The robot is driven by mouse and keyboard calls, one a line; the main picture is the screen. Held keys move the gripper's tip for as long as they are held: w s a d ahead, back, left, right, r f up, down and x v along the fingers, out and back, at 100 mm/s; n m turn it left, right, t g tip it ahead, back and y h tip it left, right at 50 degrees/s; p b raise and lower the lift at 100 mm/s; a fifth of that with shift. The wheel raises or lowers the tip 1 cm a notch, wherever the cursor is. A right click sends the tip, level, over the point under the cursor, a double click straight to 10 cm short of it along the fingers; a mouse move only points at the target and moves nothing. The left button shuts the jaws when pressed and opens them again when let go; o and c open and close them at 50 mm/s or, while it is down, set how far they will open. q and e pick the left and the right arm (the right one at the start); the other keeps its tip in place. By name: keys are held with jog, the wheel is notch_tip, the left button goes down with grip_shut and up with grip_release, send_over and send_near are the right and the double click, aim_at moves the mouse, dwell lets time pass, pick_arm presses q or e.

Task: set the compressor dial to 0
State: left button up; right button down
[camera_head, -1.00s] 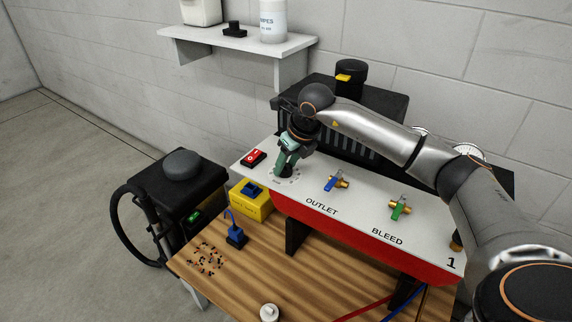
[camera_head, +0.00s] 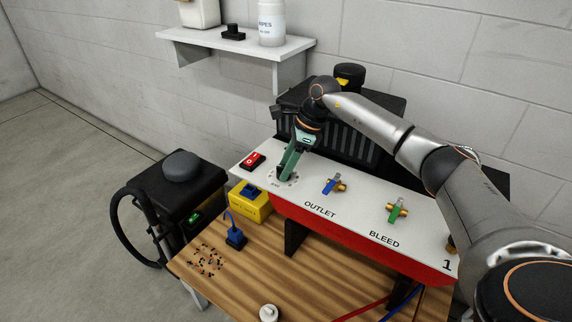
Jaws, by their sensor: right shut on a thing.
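The compressor dial (camera_head: 284,178) is a dark knob with a ring of small marks on the white panel top (camera_head: 364,221), left of the OUTLET label. My right gripper (camera_head: 287,174), with green fingers, comes down on the dial from above and is shut on it. The fingers hide much of the dial, and its pointer and the marks are too small to read. My left gripper is not in view.
A red rocker switch (camera_head: 252,161) sits left of the dial. A blue-handled valve (camera_head: 333,186) and a green-handled valve (camera_head: 397,211) stand to its right. A yellow box (camera_head: 250,204) and a blue item (camera_head: 236,239) are on the wooden bench (camera_head: 258,276).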

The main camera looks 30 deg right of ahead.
jog(key=shift+n+g, duration=0.3)
jog(key=shift+n, duration=0.5)
jog(key=shift+c, duration=1.9)
grip_release()
jog(key=v, duration=1.2)
jog(key=shift+d+r+p, duration=0.2)
jog(key=shift+p, duration=0.1)
jog(key=shift+w, duration=0.1)
